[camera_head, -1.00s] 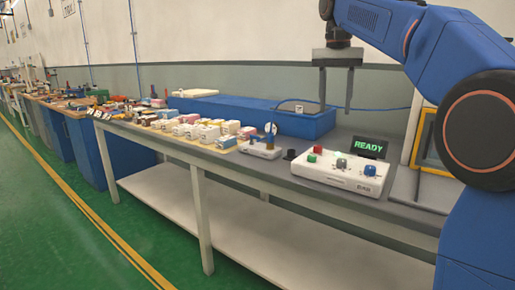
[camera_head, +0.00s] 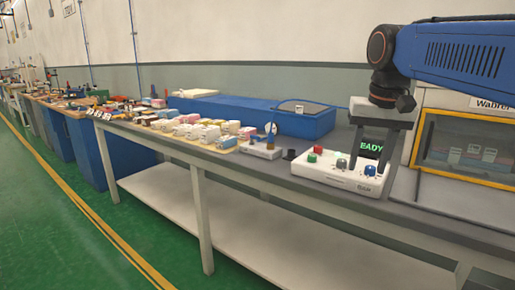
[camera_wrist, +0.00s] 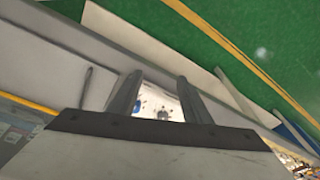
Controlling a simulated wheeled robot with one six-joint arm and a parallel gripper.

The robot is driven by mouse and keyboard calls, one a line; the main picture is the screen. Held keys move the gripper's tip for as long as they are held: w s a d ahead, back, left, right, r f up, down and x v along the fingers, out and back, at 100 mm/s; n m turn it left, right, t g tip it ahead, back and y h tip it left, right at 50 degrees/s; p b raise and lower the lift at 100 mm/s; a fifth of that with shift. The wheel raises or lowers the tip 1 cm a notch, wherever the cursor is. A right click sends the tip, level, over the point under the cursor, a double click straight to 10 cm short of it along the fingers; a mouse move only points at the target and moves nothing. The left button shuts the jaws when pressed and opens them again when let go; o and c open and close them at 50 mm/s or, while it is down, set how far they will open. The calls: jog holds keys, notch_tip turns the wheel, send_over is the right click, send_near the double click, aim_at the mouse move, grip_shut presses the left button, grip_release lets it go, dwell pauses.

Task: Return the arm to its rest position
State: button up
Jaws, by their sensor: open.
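My gripper (camera_head: 371,150) hangs at the right of the head view from my blue arm, pointing down. Its two dark fingers are apart with nothing between them. It stands in front of the small display reading READY (camera_head: 372,147) and hides part of it. The white control box (camera_head: 335,176) with red, green, grey and blue knobs is just below the fingers. In the wrist view the open fingers (camera_wrist: 160,95) frame part of the white box (camera_wrist: 158,104).
A long grey bench (camera_head: 270,172) runs leftward with several small boxes (camera_head: 205,131) and a blue bin (camera_head: 300,122). A yellow-framed cabinet (camera_head: 465,145) stands at the right. The green floor (camera_head: 60,220) at left is clear.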

jog(key=s+d+f+n+t, duration=0.1)
jog(key=s+f, duration=0.8)
jog(key=f, duration=0.3)
jog(key=s+d+f+n+t, duration=0.1)
jog(key=s+f, duration=0.8)
jog(key=f, duration=0.3)
jog(key=shift+s+d+n+t, duration=0.25)
jog(key=shift+d+n+t, duration=0.05)
jog(key=shift+d, duration=0.05)
